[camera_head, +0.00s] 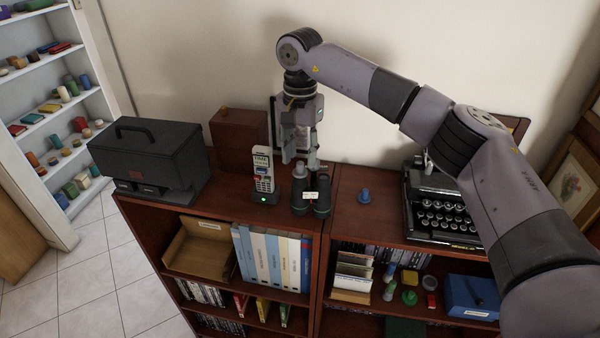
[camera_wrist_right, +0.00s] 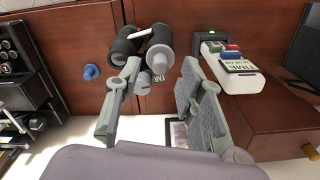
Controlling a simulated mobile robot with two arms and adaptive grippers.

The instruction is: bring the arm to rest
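My right gripper (camera_head: 300,155) hangs down from my right arm above the bookcase top, just behind the dark binoculars (camera_head: 311,193). In the right wrist view the gripper (camera_wrist_right: 160,82) has its two fingers spread apart. The binoculars (camera_wrist_right: 128,48) stand upright beyond the fingertips, with a small white tag on them. Nothing shows clamped between the fingers; whether a finger touches the binoculars I cannot tell. My left gripper is not in view.
A cordless phone (camera_head: 264,172) stands left of the binoculars. A small blue object (camera_head: 364,196) and a black typewriter (camera_head: 440,210) are to the right. A black case (camera_head: 150,155) and a brown box (camera_head: 238,130) sit further left. The wall (camera_head: 210,55) is close behind.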

